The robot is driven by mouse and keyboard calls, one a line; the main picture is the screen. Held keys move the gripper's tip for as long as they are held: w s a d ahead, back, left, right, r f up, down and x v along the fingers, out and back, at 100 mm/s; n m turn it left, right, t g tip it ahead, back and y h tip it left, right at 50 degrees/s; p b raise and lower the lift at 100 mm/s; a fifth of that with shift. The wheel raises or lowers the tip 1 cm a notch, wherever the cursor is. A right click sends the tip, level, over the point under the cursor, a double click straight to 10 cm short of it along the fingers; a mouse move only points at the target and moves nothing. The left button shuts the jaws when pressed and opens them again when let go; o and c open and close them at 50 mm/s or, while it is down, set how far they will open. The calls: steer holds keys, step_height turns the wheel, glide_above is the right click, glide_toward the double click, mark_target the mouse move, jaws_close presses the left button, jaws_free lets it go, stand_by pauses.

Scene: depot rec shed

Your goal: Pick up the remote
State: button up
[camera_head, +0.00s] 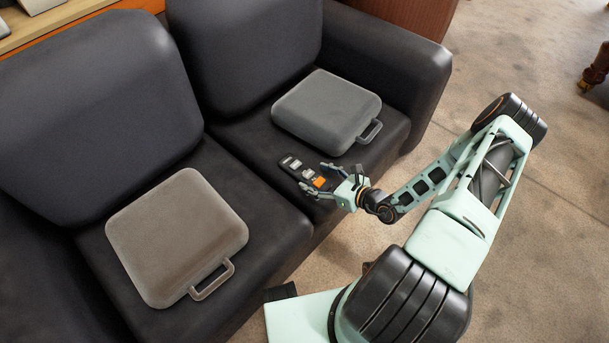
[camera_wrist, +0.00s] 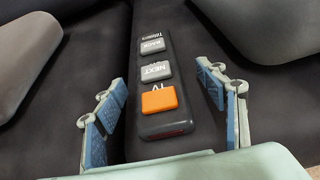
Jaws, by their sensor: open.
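The remote (camera_head: 294,166) is a dark bar with two grey buttons and one orange button. It lies on the dark sofa seat near the seam between the two cushions. In the wrist view the remote (camera_wrist: 152,80) stretches away from me, its orange-button end nearest. My gripper (camera_head: 322,182) is open at the orange end, just above the seat. In the wrist view its blue-padded fingers (camera_wrist: 162,105) stand to the left and right of the remote, apart from it. Nothing is held between them.
A grey case (camera_head: 327,108) with a handle lies on the right seat behind the remote. A brownish case (camera_head: 177,236) lies on the left seat. The sofa (camera_head: 88,115) has a backrest behind and an armrest at right. Bare floor (camera_head: 530,215) is open at right.

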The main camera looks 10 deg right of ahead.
mark_target(312, 176)
steer(key=x, duration=0.3)
steer(key=shift+w+a+b, duration=0.2)
steer(key=shift+a+b, duration=0.2)
steer(key=c, duration=1.4)
